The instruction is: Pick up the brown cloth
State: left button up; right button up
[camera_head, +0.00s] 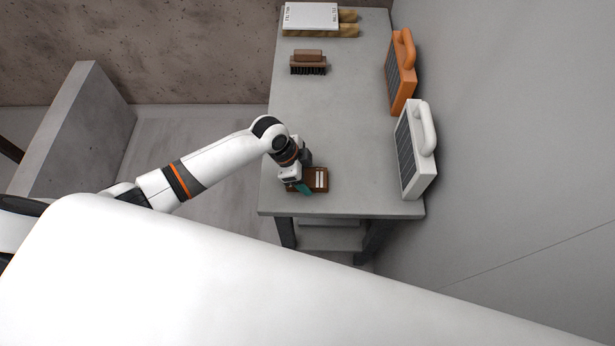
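A small brown rectangular thing (325,188) lies near the front left corner of the grey slab table (345,120). It is the only brown thing near my gripper, but I cannot tell whether it is the cloth. Two pale strips show on it, and a small teal patch shows at its left front side. My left gripper (299,184) points down over its left part and hides some of it. The fingertips are too small and covered to show whether they are open or shut, or touching it. My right gripper is not in view.
A brown brush (308,57) with dark bristles and a white pack (311,16) on yellowish pieces lie farther back. An orange case (403,75) and a white case (416,155) with handles stand along the right edge by the wall. The table's middle is clear.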

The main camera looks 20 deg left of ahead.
pick_arm(q)
jog(key=c, duration=0.7)
notch_tip(320, 180, up, 10)
jog(key=shift+b, duration=0.75)
